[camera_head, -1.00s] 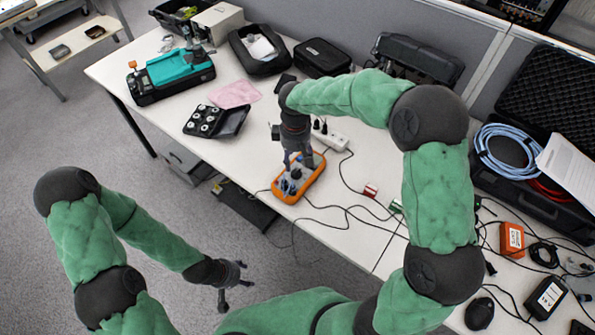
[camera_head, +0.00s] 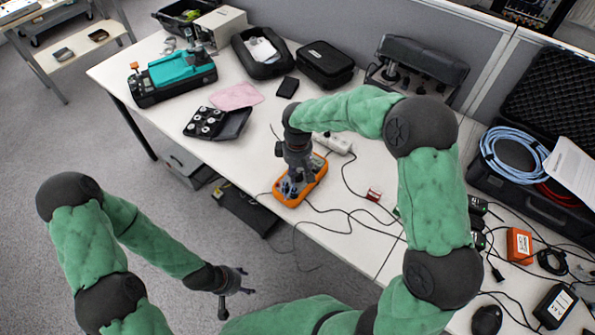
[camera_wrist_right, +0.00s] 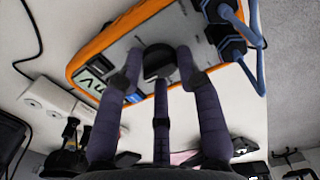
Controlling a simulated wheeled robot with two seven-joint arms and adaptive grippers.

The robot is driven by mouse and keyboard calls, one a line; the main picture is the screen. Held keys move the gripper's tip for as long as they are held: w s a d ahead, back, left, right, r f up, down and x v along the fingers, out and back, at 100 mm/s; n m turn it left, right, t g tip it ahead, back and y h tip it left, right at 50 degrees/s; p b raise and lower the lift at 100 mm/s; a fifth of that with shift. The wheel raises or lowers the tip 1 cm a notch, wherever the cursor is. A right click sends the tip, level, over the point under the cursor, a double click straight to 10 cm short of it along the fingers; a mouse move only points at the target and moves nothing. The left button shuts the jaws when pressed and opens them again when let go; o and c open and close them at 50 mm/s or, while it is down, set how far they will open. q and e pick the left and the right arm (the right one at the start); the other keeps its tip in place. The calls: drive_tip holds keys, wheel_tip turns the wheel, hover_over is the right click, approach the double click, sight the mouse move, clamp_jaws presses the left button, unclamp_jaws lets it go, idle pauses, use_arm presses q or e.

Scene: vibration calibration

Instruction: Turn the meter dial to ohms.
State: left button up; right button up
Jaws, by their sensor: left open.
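The orange meter (camera_head: 316,175) lies on the table below my right gripper (camera_head: 295,180). In the wrist view the meter (camera_wrist_right: 118,48) shows its grey face and display (camera_wrist_right: 92,80). The dark round dial (camera_wrist_right: 158,58) sits between the fingertips of my right gripper (camera_wrist_right: 158,68), which point down at it from several sides. Whether they touch the dial is unclear, and the dial's pointer setting cannot be read. My left gripper (camera_head: 236,281) is open and empty, off the table's front edge.
Blue plugs and leads (camera_wrist_right: 238,35) run from one end of the meter. A white power strip (camera_head: 333,143) lies behind it. A black tray of round parts (camera_head: 222,122) and a pink cloth (camera_head: 236,96) lie to the left. Black cables cross the table to the right.

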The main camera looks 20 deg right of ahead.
sight(298, 173)
drive_tip(key=shift+m, duration=0.4)
idle(0.5)
drive_tip(key=m+p, duration=0.1)
drive_tip(key=m, duration=0.1)
drive_tip(key=shift+m, duration=0.3)
drive_tip(key=shift+m+p, duration=0.35)
drive_tip(key=shift+m, duration=1.85)
drive_tip(key=shift+w, duration=0.1)
drive_tip(key=o, duration=1.1)
wheel_tip(298, 173, up, 12)
